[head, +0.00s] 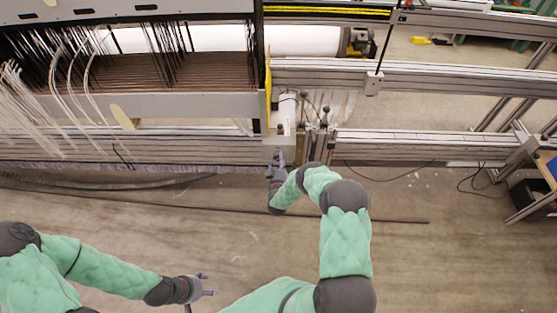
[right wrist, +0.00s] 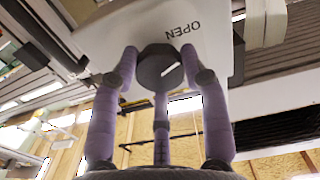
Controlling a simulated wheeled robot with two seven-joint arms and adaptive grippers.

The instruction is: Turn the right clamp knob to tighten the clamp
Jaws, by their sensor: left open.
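The right clamp knob (right wrist: 160,70) is a dark round knob with a white line across its face. It sits on a pale clamp housing (right wrist: 110,42) printed with the word OPEN, which reads upside down in the right wrist view. My right gripper (right wrist: 160,58) has its purple fingers closed around the knob, one on each side and one below. In the head view my right gripper (head: 277,158) is at the front end of the clamp housing (head: 285,115), and the knob is hidden there. My left gripper (head: 208,286) is open and empty, low over the floor.
Metal rails (head: 420,140) run to the right of the clamp. The loom frame (head: 170,105) with dark and white threads fills the upper left. A thin dark rod (head: 390,220) lies on the floor, and cables hang at the right. The floor in front is mostly clear.

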